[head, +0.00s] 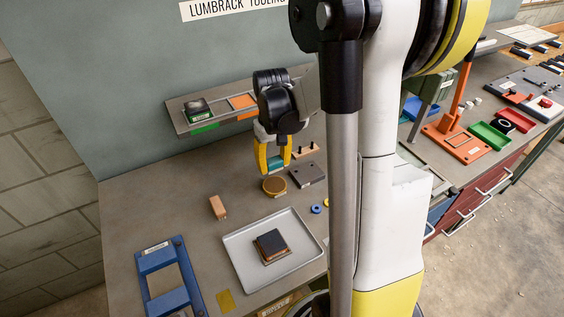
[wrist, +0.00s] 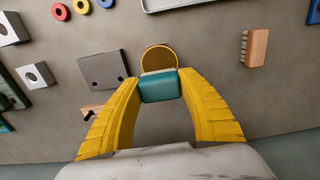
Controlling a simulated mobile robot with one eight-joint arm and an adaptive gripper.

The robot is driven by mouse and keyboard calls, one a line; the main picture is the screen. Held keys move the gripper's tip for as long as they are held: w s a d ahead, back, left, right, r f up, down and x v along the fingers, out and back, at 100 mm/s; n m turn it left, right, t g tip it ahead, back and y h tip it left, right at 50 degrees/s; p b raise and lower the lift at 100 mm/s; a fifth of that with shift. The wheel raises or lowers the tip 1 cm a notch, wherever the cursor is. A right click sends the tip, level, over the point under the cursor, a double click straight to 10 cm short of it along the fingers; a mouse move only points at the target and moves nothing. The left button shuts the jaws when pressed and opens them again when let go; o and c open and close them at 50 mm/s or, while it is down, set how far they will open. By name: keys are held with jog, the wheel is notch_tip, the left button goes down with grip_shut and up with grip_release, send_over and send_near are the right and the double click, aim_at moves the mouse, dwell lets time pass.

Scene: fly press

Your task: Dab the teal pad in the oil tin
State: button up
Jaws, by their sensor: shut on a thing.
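My gripper (head: 272,165) has yellow fingers and is shut on the teal pad (wrist: 161,87). The pad also shows between the fingertips in the head view (head: 275,163). The oil tin (head: 274,186) is a round, shallow tin with a golden-brown inside, standing on the bench just below and in front of the gripper. In the wrist view the tin (wrist: 159,56) shows just beyond the pad, which covers part of its near side. The pad appears above the tin; I cannot tell whether they touch.
A grey plate with holes (head: 307,174) lies right of the tin. A wooden brush (head: 218,207) lies left. A pale tray (head: 245,272) holds a dark block (head: 271,245). A blue frame (head: 160,262) stands at front left. A shelf (head: 180,122) runs behind.

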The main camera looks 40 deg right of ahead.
aim_at(275, 185)
jog(key=shift+s+f+b, duration=0.15)
jog(key=shift+f+b, duration=0.25)
jog(key=shift+f, duration=0.05)
jog(key=shift+f+b, duration=1.75)
jog(key=shift+f, duration=0.7)
jog(key=shift+f+b, duration=0.55)
jog(key=shift+r, duration=0.1)
jog(key=shift+c, duration=0.4)
jog(key=shift+r+p, duration=2.6)
jog(key=shift+r, duration=0.85)
jog(key=shift+f, duration=0.1)
